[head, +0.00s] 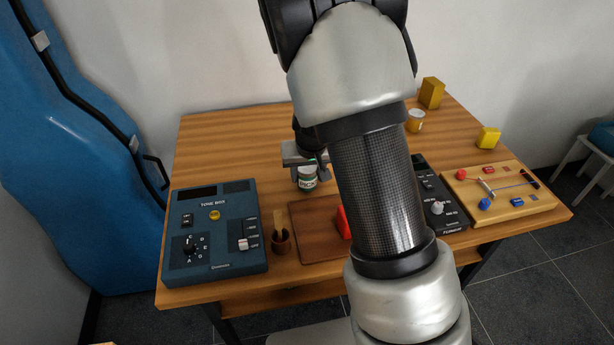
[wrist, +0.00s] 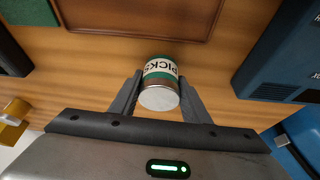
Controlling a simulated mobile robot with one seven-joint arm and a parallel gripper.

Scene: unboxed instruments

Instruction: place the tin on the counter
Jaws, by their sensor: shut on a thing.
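The tin (head: 307,179) is a small round can with a green and white label and a silver end. In the wrist view the tin (wrist: 160,73) shows the word "PICKS" and sits between the two fingers. My gripper (head: 306,173) is shut on it, with one finger on each side, also in the wrist view (wrist: 160,88). The wooden counter (head: 235,150) lies below; I cannot tell whether the tin touches it. The tin is over the counter's middle left, behind the brown tray. My arm hides part of the counter's middle.
The brown tray (head: 308,218) holds a red object (head: 343,222). A black box (head: 441,207) and a wooden board (head: 520,180) stand right. The back left of the counter is clear.

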